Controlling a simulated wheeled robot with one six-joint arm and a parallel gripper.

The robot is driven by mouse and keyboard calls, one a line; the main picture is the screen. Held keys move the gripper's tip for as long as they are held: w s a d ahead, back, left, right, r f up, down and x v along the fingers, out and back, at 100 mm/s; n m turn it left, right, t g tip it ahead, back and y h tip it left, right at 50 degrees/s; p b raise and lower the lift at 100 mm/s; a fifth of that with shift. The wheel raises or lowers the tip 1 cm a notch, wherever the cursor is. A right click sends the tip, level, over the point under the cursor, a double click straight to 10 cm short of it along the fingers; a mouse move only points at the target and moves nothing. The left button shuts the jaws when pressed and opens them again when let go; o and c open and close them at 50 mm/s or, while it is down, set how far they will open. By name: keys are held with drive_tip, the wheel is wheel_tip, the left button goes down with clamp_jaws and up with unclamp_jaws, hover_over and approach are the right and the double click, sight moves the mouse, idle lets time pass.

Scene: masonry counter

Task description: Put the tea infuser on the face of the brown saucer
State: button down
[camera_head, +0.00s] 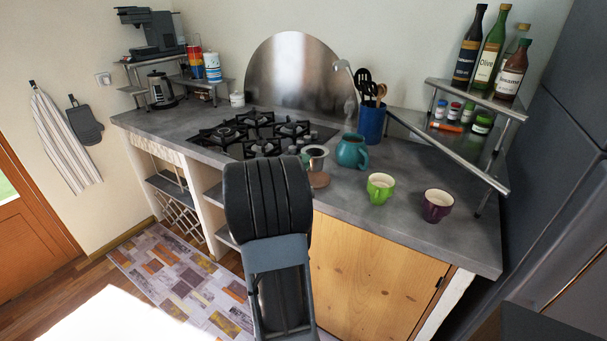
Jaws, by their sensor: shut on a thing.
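The tea infuser (316,153) is a small silvery cup-shaped piece with a dark inside, just right of the top of my dark arm. My gripper (304,158) is mostly hidden behind my own arm; it is shut on the tea infuser. The brown saucer (320,180) lies on the grey counter just below the infuser in the picture, its left part hidden by my arm. The infuser appears upright and over or slightly behind the saucer; I cannot tell the gap between them.
A teal jug (352,152) stands close to the right, with a blue utensil holder (371,124) behind it. A green mug (380,188) and a purple mug (437,206) stand further right. The gas hob (255,133) is behind left. A metal corner shelf (470,97) holds bottles.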

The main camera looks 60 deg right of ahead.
sight(310, 169)
drive_tip(key=shift+w+d+f, duration=0.2)
drive_tip(key=shift+d+f, duration=0.15)
drive_tip(key=shift+f, duration=0.6)
drive_tip(key=shift+w+d+f, duration=0.15)
drive_tip(key=shift+d+f, duration=0.15)
drive_tip(key=shift+f, duration=0.7)
drive_tip(key=shift+w+d+f, duration=0.2)
drive_tip(key=shift+d+f, duration=0.15)
drive_tip(key=shift+f, duration=0.6)
drive_tip(key=shift+f, duration=0.15)
drive_tip(key=c, duration=1.2)
unclamp_jaws()
drive_tip(key=shift+o, duration=0.2)
drive_tip(key=w+a+b, duration=0.1)
drive_tip(key=a, duration=1.1)
